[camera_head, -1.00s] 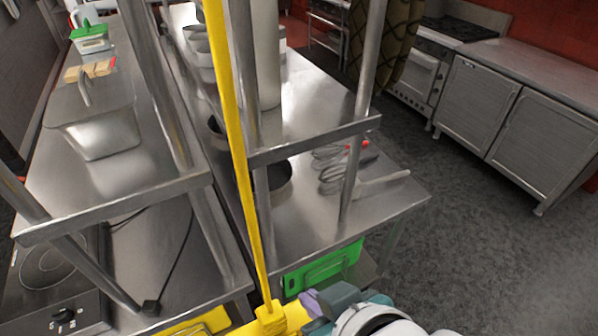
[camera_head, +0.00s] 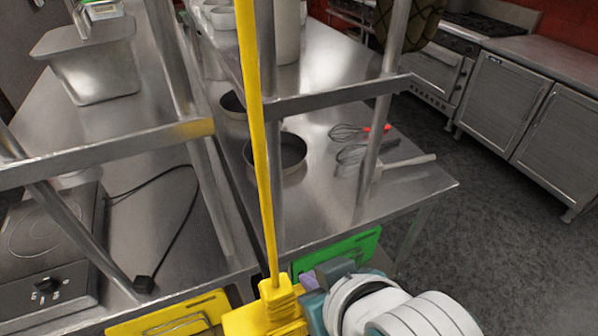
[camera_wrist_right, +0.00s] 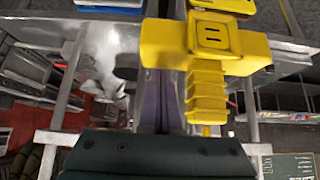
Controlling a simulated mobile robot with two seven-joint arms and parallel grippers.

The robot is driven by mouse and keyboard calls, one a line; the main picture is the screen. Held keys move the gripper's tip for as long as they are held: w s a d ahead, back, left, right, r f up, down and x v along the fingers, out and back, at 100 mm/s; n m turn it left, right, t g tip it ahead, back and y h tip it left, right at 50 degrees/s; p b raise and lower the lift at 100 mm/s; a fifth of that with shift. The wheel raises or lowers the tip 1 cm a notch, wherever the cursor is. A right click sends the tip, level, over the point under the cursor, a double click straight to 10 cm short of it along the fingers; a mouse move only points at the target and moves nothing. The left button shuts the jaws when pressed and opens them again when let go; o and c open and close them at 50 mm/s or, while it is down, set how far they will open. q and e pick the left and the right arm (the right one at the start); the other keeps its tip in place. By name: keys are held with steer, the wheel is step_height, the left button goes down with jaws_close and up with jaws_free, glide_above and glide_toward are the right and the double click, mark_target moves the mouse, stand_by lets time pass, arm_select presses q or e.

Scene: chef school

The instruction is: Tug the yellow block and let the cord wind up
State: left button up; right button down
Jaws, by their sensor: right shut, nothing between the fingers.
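The yellow block (camera_head: 272,308) is at the bottom centre of the head view, on the lower end of a taut yellow cord (camera_head: 262,170) that runs up out of the frame. The block also fills the upper middle of the right wrist view (camera_wrist_right: 208,45), with a ribbed neck below its crosswise body. My right gripper (camera_head: 312,285) is just right of the block. Its purple fingers (camera_wrist_right: 160,108) are shut with nothing between them, close beside the block; I cannot tell whether they touch it. My left gripper is not in view.
A steel shelf frame (camera_head: 340,98) stands over the steel tables behind the block. Pans (camera_head: 290,158), whisks (camera_head: 352,153) and a green board (camera_head: 345,250) are near. An induction hob (camera_head: 45,245) is at the left. The floor at the right is clear.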

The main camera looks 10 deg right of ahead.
step_height(320, 180, down, 10)
steer(key=b, duration=0.8)
steer(key=shift+f, duration=0.25)
